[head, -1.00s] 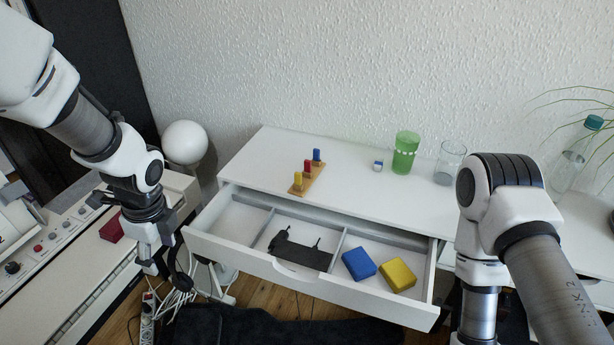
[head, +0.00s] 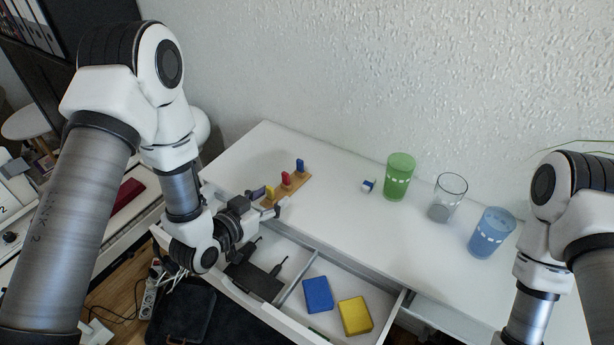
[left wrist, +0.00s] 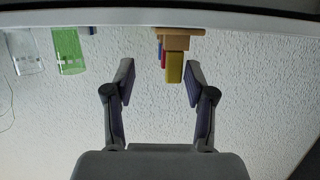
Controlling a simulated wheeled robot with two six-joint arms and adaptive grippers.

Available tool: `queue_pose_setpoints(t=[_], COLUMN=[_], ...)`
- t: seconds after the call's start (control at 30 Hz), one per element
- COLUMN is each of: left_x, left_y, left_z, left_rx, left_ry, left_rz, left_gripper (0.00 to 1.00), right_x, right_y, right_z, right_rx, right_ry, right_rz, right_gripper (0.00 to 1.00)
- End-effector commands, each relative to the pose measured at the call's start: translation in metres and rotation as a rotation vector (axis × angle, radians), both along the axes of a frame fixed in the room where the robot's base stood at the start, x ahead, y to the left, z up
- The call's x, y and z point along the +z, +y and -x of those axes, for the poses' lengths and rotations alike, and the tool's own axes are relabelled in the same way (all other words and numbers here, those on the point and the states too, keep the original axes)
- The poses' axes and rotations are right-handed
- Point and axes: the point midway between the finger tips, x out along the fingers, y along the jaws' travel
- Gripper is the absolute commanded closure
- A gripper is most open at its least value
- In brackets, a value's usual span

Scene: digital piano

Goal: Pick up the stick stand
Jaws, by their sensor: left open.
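The stick stand (head: 297,185) is a wooden base with a yellow, a red and a blue peg. It stands upright on the left part of the white desk top. My left gripper (head: 270,199) is open at the yellow end of the stand. In the left wrist view, which is upside down, the stand (left wrist: 175,42) shows with its yellow peg in front, in the gap between the fingers and nearer the right-hand one. I cannot tell whether a finger touches it. My right gripper is out of view; only its arm shows.
An open drawer (head: 372,284) below holds a black object (head: 254,281), a blue block (head: 318,294) and a yellow block (head: 355,315). On the desk to the right are a small blue-white cube (head: 369,185), a green cup (head: 398,177), a clear glass (head: 447,198) and a blue cup (head: 491,233).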

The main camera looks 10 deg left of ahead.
Motion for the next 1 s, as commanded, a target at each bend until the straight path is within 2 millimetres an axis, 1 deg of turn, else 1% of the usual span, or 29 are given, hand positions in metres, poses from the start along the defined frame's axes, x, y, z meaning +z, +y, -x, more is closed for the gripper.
queue_pose_setpoints(t=[0.07,0.27,0.4,0.5,0.6,0.77,0.87,0.9,0.93,1.0], left_x=[-0.006,-0.014,-0.018,-0.026,-0.029,-0.029,-0.029,-0.029,-0.029,-0.029], left_y=[-0.001,-0.009,-0.013,-0.019,-0.021,-0.021,-0.021,-0.021,-0.021,-0.021], left_z=[0.0,-0.024,-0.047,-0.062,-0.069,-0.069,-0.069,-0.069,-0.069,-0.069], left_rx=[0.001,-0.001,-0.001,-0.001,0.0,0.001,0.001,0.001,0.001,0.001], left_ry=[0.015,0.015,0.013,0.014,0.015,0.015,0.015,0.015,0.015,0.013], left_rz=[0.0,-0.004,-0.003,-0.003,-0.002,-0.002,-0.002,-0.002,-0.002,-0.003], left_gripper=[0.45,0.45,0.45,0.45,0.45,0.45,0.77,0.91,1.0,1.0], right_x=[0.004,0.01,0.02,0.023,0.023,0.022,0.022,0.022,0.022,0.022], right_y=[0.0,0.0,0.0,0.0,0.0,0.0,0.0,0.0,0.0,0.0], right_z=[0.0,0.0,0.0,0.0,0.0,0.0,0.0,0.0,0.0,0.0], right_rx=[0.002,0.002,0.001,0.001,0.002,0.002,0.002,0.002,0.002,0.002], right_ry=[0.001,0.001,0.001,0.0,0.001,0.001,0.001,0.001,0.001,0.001], right_rz=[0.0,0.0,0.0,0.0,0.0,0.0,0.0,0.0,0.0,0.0], right_gripper=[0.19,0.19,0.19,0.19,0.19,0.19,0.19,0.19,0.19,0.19])
